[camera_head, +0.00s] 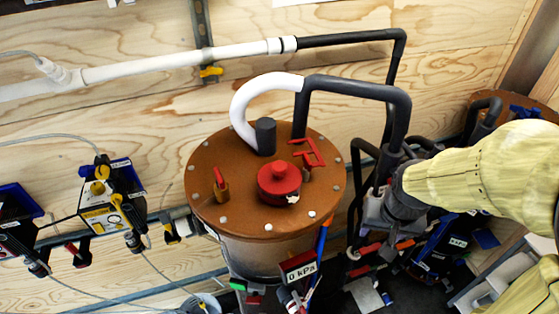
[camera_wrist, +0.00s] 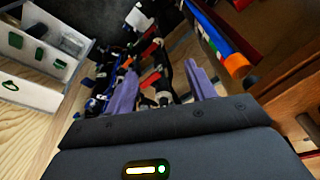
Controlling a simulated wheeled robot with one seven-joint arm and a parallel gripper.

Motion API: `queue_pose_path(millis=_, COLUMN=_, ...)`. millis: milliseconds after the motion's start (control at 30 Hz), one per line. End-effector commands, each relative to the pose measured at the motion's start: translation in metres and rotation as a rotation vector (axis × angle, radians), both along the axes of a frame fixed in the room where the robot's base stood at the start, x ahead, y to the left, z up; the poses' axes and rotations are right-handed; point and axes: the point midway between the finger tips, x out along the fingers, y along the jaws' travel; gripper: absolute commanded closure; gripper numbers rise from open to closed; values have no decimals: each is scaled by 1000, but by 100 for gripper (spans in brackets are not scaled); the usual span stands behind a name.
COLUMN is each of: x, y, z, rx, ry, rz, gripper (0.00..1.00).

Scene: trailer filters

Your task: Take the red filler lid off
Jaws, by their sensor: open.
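The red filler lid (camera_head: 279,180) is a round cap with a raised knob. It sits on the brown round top (camera_head: 222,168) of a filter vessel in the middle of the head view. My gripper (camera_head: 374,212) is to the right of the vessel, apart from the lid, at the end of my yellow-sleeved arm. In the wrist view my gripper (camera_wrist: 163,88) has its two purple fingers spread apart, with nothing clearly held between them. I cannot make out the lid in the wrist view.
A dark pipe (camera_head: 355,88) and a white curved hose (camera_head: 240,103) rise behind the lid. Small red valve handles (camera_head: 308,154) stand close by. Dark hoses and fittings crowd around my gripper. A 0 kPa display (camera_head: 300,266) hangs at the vessel's front.

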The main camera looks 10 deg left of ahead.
Motion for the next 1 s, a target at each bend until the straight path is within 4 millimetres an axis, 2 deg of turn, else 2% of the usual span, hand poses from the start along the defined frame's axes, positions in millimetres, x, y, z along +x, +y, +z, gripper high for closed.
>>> queue_pose_path(millis=33, x=10, y=10, z=23, rx=3, ry=-1, rz=7, gripper=45)
queue_pose_path(millis=267, x=38, y=54, z=66, rx=10, ry=22, rz=-4, gripper=45)
queue_pose_path(millis=500, x=55, y=115, z=127, rx=10, ry=41, rz=-26, gripper=45)
queue_pose_path(millis=667, x=52, y=164, z=181, rx=4, ry=53, rz=-56, gripper=45)
queue_pose_path(millis=800, x=36, y=204, z=232, rx=0, ry=59, rz=-93, gripper=45)
queue_pose_path(millis=900, x=23, y=221, z=258, rx=-2, ry=61, rz=-121, gripper=45)
queue_pose_path(millis=1000, x=15, y=228, z=272, rx=-5, ry=66, rz=-139, gripper=45)
